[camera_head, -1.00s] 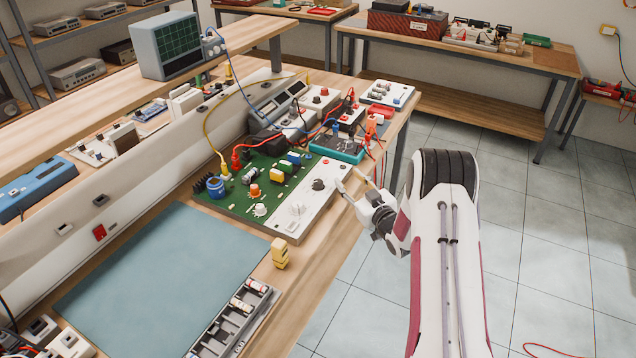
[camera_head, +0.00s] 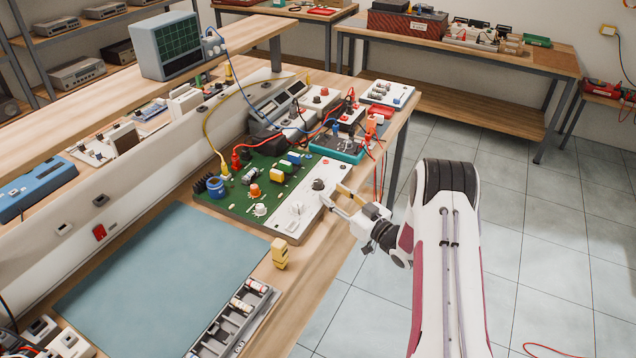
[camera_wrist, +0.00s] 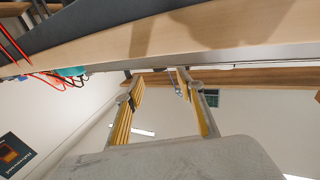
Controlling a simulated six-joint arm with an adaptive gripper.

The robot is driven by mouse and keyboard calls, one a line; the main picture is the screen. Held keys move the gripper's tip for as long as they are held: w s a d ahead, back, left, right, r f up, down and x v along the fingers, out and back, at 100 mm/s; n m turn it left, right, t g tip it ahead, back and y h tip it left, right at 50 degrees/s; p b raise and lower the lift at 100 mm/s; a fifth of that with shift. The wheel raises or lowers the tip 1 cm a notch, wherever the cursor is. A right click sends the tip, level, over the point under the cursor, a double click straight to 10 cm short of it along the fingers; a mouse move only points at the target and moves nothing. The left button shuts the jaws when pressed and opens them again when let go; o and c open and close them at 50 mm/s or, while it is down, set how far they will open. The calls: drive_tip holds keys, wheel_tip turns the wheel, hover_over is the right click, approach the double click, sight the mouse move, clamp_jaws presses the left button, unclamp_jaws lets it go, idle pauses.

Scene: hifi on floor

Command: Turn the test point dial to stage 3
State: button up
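The green and white test board (camera_head: 284,222) lies on the workbench. A black round dial (camera_head: 318,184) stands on its white strip near the right edge; I cannot read its stage marks. A white knob (camera_head: 260,209) and an orange knob (camera_head: 254,190) sit on the green part. My gripper (camera_head: 337,196) is just right of the black dial, at the board's right edge, with its fingers apart and nothing between them. In the wrist view my gripper (camera_wrist: 160,76) also shows two spread yellow-padded fingers, below the bench edge in the picture; the dial is not seen there.
A blue mat (camera_head: 165,275), a small yellow block (camera_head: 280,253) and a grey parts tray (camera_head: 235,322) lie nearer on the bench. Red cables and a teal-edged box (camera_head: 337,148) are behind the board.

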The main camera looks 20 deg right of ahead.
sight(321, 184)
drive_tip(key=shift+x, duration=3.85)
clamp_jaws()
